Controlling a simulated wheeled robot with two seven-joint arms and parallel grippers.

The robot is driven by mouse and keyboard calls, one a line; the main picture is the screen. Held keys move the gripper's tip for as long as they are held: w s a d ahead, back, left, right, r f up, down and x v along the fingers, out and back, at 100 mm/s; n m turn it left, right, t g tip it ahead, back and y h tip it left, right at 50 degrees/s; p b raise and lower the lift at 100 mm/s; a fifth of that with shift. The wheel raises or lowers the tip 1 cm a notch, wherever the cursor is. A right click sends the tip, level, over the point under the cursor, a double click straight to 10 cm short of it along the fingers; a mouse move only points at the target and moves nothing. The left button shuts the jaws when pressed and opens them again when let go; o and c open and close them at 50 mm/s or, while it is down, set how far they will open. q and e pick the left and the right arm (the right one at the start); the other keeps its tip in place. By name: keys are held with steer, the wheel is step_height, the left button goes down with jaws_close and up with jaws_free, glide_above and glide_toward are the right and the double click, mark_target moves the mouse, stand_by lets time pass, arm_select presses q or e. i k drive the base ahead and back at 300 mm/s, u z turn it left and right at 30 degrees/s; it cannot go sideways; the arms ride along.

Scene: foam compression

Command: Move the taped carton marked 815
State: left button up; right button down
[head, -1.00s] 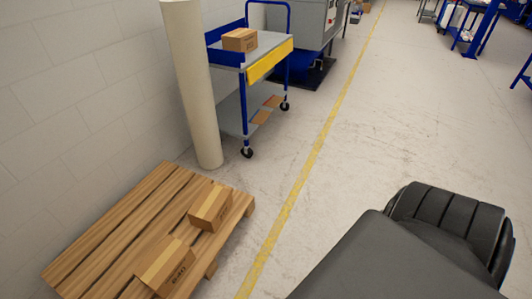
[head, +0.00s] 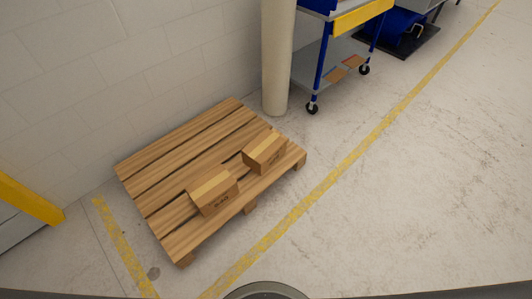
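Two taped cardboard cartons sit on a wooden pallet (head: 180,155) on the floor beside the wall. The nearer carton (head: 214,190) has dark printing on its front side, too small to read. The farther carton (head: 264,150) sits to its right near the pallet's right edge; no marking on it can be read. The two cartons stand apart. I cannot tell which one is marked 815. Neither of my grippers shows in the head view.
A cream pillar (head: 277,60) stands just behind the pallet. A blue wheeled cart (head: 328,60) with a yellow front edge is behind it. Yellow floor lines (head: 330,182) run past the pallet. A yellow-edged structure (head: 30,200) stands at the left. The floor to the right is clear.

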mark_target(264, 151)
steer(key=z, duration=0.8)
steer(key=i, duration=2.3)
steer(key=u, duration=1.85)
